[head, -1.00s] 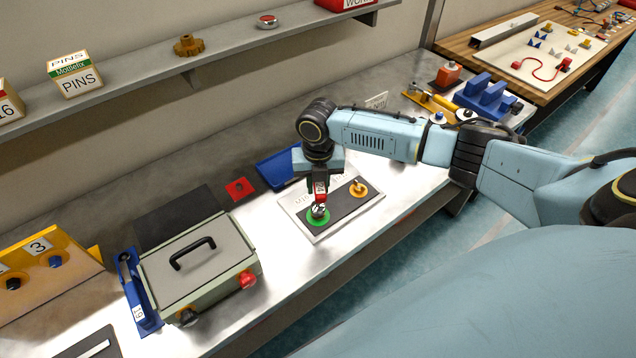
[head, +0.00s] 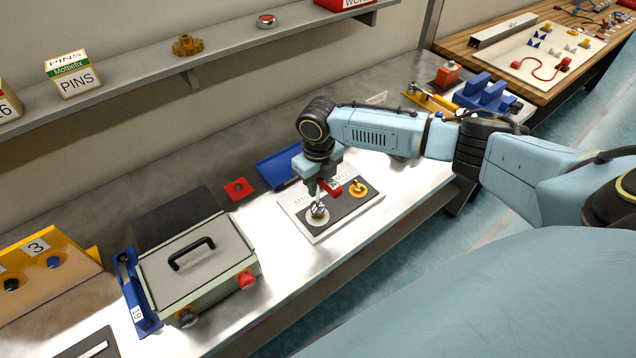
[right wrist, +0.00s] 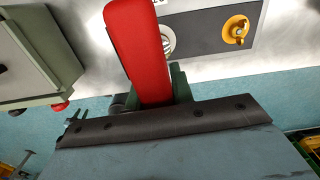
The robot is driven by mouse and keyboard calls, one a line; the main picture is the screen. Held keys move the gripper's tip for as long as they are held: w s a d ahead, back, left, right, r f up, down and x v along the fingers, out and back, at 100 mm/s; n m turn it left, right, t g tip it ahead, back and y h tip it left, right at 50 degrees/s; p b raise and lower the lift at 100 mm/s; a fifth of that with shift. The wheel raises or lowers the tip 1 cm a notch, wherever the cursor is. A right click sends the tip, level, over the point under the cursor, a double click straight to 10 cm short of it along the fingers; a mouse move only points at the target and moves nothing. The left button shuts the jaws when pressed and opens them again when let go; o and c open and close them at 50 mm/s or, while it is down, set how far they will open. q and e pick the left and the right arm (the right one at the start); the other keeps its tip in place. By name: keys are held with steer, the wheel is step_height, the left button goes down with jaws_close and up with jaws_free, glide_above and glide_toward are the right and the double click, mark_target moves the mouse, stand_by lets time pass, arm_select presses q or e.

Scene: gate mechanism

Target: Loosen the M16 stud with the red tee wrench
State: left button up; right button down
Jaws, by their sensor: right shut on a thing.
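The red tee wrench (head: 330,188) is in my right gripper (head: 320,186), its red handle pointing sideways over the plate. In the right wrist view the red handle (right wrist: 138,50) runs up between the dark green fingers (right wrist: 152,92), which are shut on it. Below the gripper, a silvery metal piece (head: 318,210) stands at the left end of the labelled plate (head: 312,233), on a pale round disc. I cannot tell the wrench's socket from the M16 stud there. The plate's label is partly hidden. My left gripper is out of view.
A yellow wing-shaped part (head: 359,189) sits on the same plate, right of the wrench. A green-grey box with a black handle (head: 196,262) stands to the left. A blue tray (head: 277,168) and red square (head: 238,189) lie behind. Bare bench lies between box and plate.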

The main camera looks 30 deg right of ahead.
steer(key=shift+s+f+n, duration=0.2)
steer(key=shift+n, duration=0.1)
steer(key=shift+r, duration=0.2)
steer(key=shift+w+r+p, duration=0.2)
steer(key=shift+r+p, duration=0.6)
steer(key=shift+p, duration=0.1)
step_height(320, 180, up, 4)
steer(key=shift+f+p, duration=0.1)
steer(key=shift+p, duration=1.05)
steer(key=shift+r, duration=0.4)
